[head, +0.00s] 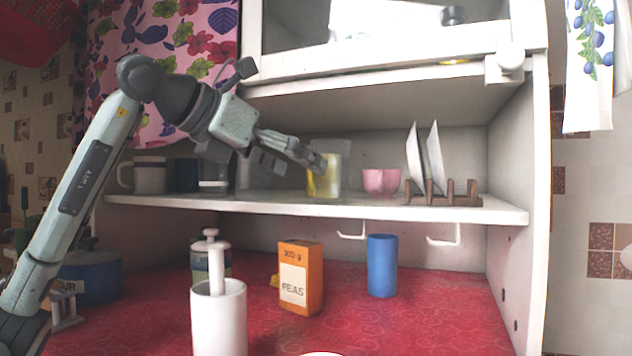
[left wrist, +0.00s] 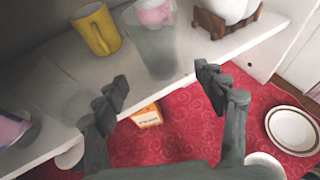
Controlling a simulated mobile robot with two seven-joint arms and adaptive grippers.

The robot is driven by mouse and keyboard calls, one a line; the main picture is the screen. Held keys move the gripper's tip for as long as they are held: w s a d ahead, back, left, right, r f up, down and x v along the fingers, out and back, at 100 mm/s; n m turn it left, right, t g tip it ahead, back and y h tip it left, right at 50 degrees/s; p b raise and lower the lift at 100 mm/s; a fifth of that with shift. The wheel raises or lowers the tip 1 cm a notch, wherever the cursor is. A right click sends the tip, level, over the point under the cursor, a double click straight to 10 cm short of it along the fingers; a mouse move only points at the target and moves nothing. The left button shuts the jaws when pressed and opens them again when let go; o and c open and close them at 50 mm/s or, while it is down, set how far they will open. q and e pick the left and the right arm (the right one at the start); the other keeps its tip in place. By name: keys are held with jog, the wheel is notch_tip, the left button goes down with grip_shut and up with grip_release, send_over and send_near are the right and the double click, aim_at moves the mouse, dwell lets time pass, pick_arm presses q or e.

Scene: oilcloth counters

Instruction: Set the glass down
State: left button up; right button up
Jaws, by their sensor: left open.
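The glass (head: 345,160) is clear and greyish and stands upright on the white shelf (head: 420,212). In the head view it overlaps a yellow mug (head: 322,180). In the left wrist view the glass (left wrist: 152,52) stands near the shelf's front edge, right of the yellow mug (left wrist: 96,30) and in front of a pink cup (left wrist: 156,12). My left gripper (head: 316,160) is at the glass in the head view. In the left wrist view its fingers (left wrist: 163,92) are spread wide, with nothing held and the glass just beyond them. My right gripper is in neither view.
A plate rack (head: 440,198) with upright plates stands right of the pink cup (head: 381,182). A white mug (head: 150,174) is at the shelf's left. Below are an orange peas box (head: 301,278), a blue cup (head: 382,266) and a white canister (head: 219,318). The cabinet overhangs the shelf.

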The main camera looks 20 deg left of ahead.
pick_arm(q)
jog(key=v, duration=0.2)
jog(key=shift+s+a+r, duration=0.15)
jog(key=shift+s, duration=0.15)
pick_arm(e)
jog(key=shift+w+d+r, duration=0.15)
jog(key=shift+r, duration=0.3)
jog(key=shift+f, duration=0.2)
